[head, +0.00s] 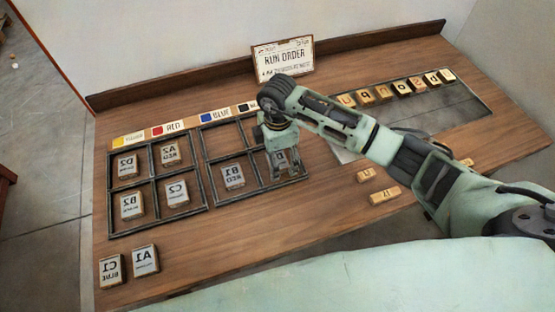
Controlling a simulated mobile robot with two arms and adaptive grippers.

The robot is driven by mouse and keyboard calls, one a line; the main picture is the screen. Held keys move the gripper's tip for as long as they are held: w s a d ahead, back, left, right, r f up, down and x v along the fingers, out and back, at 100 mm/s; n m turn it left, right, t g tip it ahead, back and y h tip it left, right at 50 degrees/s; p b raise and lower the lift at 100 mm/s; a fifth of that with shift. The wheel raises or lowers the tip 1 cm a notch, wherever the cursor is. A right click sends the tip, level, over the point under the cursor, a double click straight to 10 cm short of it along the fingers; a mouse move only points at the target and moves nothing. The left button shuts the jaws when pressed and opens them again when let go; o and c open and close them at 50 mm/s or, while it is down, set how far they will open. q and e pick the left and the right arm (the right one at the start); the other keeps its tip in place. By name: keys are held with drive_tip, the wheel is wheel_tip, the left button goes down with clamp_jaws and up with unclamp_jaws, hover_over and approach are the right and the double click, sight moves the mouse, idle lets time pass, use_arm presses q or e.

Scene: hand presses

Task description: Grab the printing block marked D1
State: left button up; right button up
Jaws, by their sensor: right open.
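My right gripper (278,148) is in the right-hand frame of the wooden table, pointing down and open. A pale printing block (281,160) sits right under it, between or just behind its fingers. That block's mark is partly hidden and I cannot read it. The other blocks carry mirrored marks: D2 (126,167), A2 (170,153), B2 (131,205), C2 (176,192) and B1 (233,176) lie in the frame compartments. C1 (111,270) and A1 (145,260) lie at the table's front left. My left gripper is out of view.
A RUN ORDER sign (284,58) stands at the back ledge. Colour labels (168,128) line the back of the frames. A tray (455,105) with a row of letter blocks is at the right. Loose letter blocks (384,196) lie in front of it. The front middle is clear.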

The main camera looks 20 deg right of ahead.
drive_tip(key=c, duration=1.3)
